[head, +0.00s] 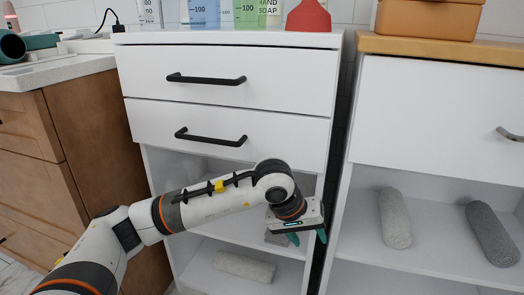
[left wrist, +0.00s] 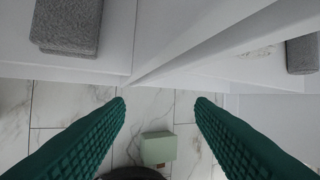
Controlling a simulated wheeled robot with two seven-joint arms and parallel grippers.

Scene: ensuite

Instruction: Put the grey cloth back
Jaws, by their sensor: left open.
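A grey folded cloth (head: 275,239) lies on a shelf of the left white cabinet, partly hidden behind my left gripper (head: 307,238). In the left wrist view, a grey cloth (left wrist: 68,25) lies on a white shelf at the upper left, beyond and apart from the fingers. My left gripper also shows there (left wrist: 160,102), with its teal fingers spread wide and nothing between them. It hangs in front of the left cabinet near its right edge. I cannot tell for sure which grey cloth the task names. My right gripper is out of view.
A light grey roll (head: 244,266) lies on the left cabinet's lower shelf. A light roll (head: 395,218) and a dark roll (head: 492,235) lie in the right cabinet. A narrow gap parts the cabinets. A pale green box (left wrist: 158,148) is on the marble floor.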

